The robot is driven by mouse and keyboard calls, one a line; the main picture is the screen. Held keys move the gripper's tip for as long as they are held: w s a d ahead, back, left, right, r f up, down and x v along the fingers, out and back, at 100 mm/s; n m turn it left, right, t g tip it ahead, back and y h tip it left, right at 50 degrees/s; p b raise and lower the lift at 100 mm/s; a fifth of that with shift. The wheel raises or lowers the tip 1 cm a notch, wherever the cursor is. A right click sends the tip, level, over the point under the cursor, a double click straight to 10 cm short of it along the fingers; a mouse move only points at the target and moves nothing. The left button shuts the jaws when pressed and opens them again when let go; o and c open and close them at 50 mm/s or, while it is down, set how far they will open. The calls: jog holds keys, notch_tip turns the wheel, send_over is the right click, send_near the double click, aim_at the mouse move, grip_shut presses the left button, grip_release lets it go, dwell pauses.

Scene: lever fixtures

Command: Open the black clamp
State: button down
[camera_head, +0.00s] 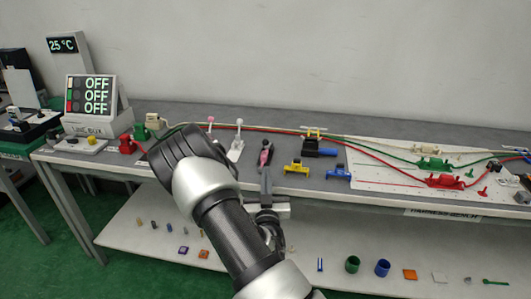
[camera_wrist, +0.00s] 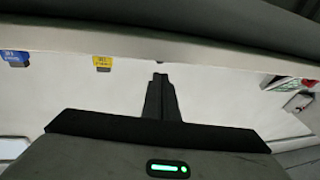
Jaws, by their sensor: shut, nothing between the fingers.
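In the head view a row of small lever clamps stands on the grey bench top. One has a dark body with a pinkish-red part (camera_head: 265,153); it may be the black clamp, but it is small and I cannot tell for sure. My gripper (camera_head: 265,175) is just in front of it at the bench's front edge, fingers together and empty, partly overlapping it in the picture. In the wrist view my gripper's fingers (camera_wrist: 160,78) are shut with nothing between them.
A white lever clamp (camera_head: 236,142) stands just left. Yellow (camera_head: 295,168) and blue (camera_head: 337,172) fixtures stand right. A white board (camera_head: 400,180) with red and green cables lies farther right. A lower shelf (camera_head: 130,235) holds small parts. A sign box (camera_head: 90,95) reads OFF.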

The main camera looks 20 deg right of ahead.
aim_at(266, 144)
jog(key=b+x, duration=0.1)
jog(key=x, duration=1)
jog(key=shift+w+d, duration=0.1)
jog(key=shift+r, duration=0.15)
